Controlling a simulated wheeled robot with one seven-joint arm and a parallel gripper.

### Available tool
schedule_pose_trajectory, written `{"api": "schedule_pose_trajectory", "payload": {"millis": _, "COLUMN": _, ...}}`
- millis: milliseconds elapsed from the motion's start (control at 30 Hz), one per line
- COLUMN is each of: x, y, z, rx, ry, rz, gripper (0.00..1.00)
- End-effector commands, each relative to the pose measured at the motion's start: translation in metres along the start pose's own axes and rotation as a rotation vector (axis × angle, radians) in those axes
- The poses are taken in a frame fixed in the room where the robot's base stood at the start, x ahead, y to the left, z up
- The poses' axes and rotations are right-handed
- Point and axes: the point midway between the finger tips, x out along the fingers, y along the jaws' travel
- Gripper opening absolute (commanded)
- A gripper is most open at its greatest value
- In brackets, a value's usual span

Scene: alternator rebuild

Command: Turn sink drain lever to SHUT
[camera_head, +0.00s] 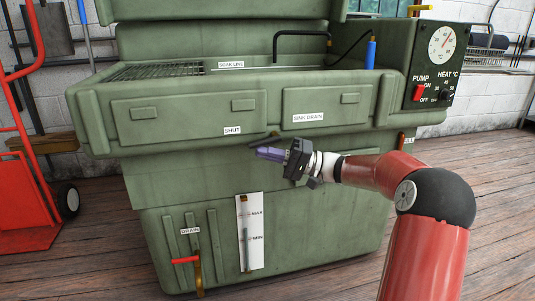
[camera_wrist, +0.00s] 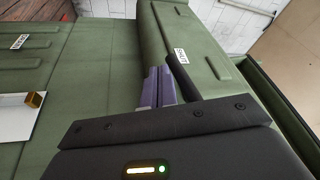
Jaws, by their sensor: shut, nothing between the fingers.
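The green parts washer's front carries a SINK DRAIN label (camera_head: 308,117) and, left of it, a SHUT label (camera_head: 232,131). A dark lever (camera_head: 262,139) shows under the sink lip between these labels, just above my fingers, its free end pointing left towards SHUT. In the wrist view the dark lever (camera_wrist: 187,80) lies right beside my fingers, its tip near the SHUT label (camera_wrist: 181,56). My gripper (camera_head: 262,153) is shut and empty, pointing left; its purple fingers (camera_wrist: 157,86) show in the wrist view. Whether they touch the lever is unclear. The lever's pivot is hidden.
A lower DRAIN valve with a red handle (camera_head: 185,260) and a white MAX/MIN level gauge (camera_head: 249,230) are on the washer's lower front. A control box (camera_head: 434,65) is at upper right. A red hand truck (camera_head: 25,170) stands left. The wooden floor in front is clear.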

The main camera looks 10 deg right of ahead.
Motion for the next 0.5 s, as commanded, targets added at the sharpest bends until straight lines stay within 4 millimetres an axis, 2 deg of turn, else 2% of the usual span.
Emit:
{"api": "schedule_pose_trajectory", "payload": {"millis": 233, "x": -0.008, "y": 0.045, "z": 0.0, "rx": 0.004, "ry": -0.001, "rz": -0.002, "gripper": 0.0}}
{"api": "schedule_pose_trajectory", "payload": {"millis": 300, "x": -0.028, "y": 0.042, "z": -0.001, "rx": 0.002, "ry": 0.002, "rz": 0.0, "gripper": 0.0}}
{"api": "schedule_pose_trajectory", "payload": {"millis": 500, "x": -0.071, "y": 0.048, "z": 0.003, "rx": 0.001, "ry": 0.001, "rz": 0.0, "gripper": 0.0}}
